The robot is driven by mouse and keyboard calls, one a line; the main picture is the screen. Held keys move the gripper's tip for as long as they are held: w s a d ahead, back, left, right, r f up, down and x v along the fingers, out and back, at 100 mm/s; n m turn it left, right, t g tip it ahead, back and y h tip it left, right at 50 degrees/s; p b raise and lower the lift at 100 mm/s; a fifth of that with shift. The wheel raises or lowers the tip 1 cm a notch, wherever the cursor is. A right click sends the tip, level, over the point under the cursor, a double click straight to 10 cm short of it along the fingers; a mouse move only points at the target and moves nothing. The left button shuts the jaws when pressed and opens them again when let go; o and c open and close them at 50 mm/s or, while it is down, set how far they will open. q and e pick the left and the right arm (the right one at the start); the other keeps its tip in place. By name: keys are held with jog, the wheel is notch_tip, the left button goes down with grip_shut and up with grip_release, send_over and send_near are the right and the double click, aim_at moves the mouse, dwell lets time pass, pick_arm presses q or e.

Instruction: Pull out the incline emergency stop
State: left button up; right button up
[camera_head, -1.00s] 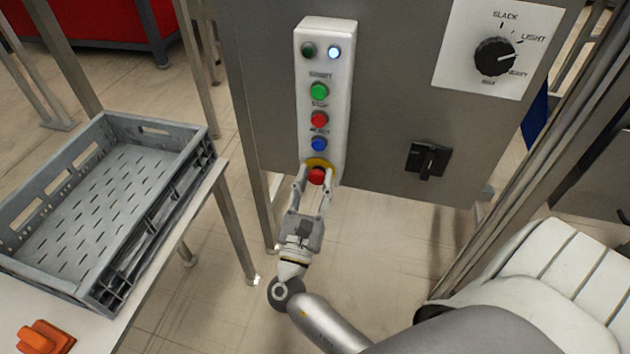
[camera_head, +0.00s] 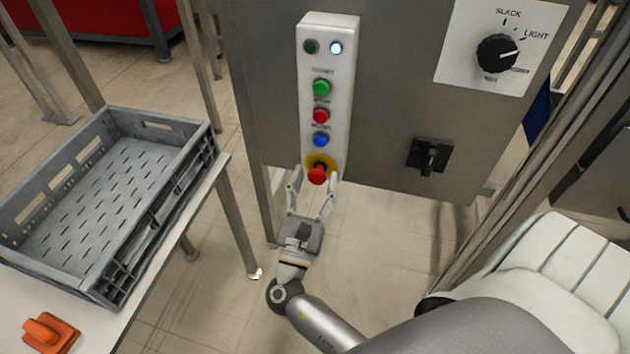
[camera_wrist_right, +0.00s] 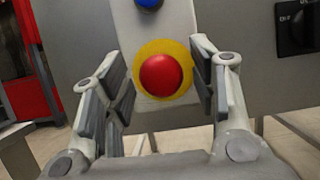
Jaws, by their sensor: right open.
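The emergency stop is a red mushroom button (camera_head: 318,175) on a yellow round plate (camera_head: 323,161), at the bottom of the white control panel (camera_head: 343,60). In the right wrist view the red button (camera_wrist_right: 166,75) sits centred on its yellow disc (camera_wrist_right: 176,48). My right gripper (camera_head: 316,182) is open, with one finger on each side of the button. In the right wrist view gaps show between the fingers (camera_wrist_right: 160,88) and the button. My left gripper is in neither view.
Above the stop are a blue button (camera_head: 321,139), a red button (camera_head: 321,115) and a green button (camera_head: 322,87). A black switch (camera_head: 429,156) and a dial (camera_head: 497,54) are to the right. A grey crate (camera_head: 196,165) stands at left, near an orange object (camera_head: 50,333).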

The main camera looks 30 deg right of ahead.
jog(key=v, duration=1.2)
jog(key=shift+d, duration=0.15)
